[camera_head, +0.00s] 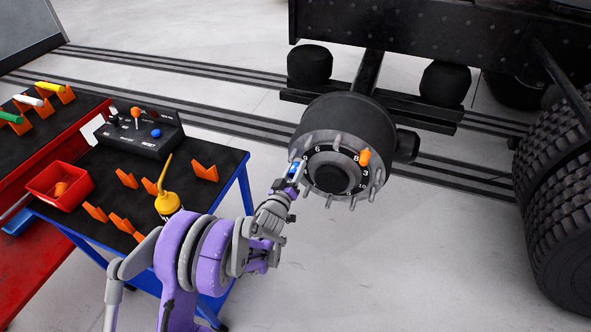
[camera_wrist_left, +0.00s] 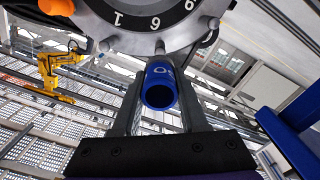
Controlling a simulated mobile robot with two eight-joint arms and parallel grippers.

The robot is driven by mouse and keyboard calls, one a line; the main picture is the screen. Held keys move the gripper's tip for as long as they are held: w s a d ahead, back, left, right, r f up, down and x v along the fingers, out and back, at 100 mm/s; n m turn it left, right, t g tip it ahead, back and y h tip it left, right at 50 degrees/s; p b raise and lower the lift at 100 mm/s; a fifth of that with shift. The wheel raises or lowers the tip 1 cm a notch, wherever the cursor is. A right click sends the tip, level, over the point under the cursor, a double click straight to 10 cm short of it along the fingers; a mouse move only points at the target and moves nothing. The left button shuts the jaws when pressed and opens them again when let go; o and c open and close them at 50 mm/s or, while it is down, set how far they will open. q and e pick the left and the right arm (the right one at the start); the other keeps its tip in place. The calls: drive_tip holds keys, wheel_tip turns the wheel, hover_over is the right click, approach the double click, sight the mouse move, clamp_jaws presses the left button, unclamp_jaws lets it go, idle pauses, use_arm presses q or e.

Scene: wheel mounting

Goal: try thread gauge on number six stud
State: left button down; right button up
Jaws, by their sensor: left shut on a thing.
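The wheel hub (camera_head: 352,125) with its ring of studs faces me, with white numbers on its dark face. My left gripper (camera_head: 293,174) is shut on a blue tubular thread gauge (camera_head: 294,168), just at the hub's left edge. In the left wrist view the gauge (camera_wrist_left: 160,88) sits between the two fingers, its open round end toward the camera. Its far end is close to a stud (camera_wrist_left: 160,47) on the hub rim (camera_wrist_left: 135,38); I cannot tell whether they touch. The number nearest that stud looks like a 6 or 9. My right gripper is not in view.
An orange piece (camera_head: 365,157) sits on the hub's right side. A blue-framed cart (camera_head: 235,165) at left carries orange holders, a yellow oiler (camera_head: 167,200), a red bin (camera_head: 60,182) and a black control box (camera_head: 140,135). A large tyre (camera_head: 555,190) stands right. Floor below the hub is clear.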

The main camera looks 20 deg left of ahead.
sight(306, 148)
use_arm(q)
drive_tip(key=shift+w, duration=0.3)
drive_tip(key=shift+w+d, duration=0.15)
drive_tip(key=shift+w, duration=2.45)
drive_tip(key=shift+w, duration=0.15)
drive_tip(key=shift+w, duration=1)
drive_tip(key=shift+w, duration=0.25)
drive_tip(key=shift+w+d+b, duration=0.1)
drive_tip(key=shift+w+b, duration=0.55)
drive_tip(key=shift+w, duration=1.75)
drive_tip(key=shift+s, duration=0.15)
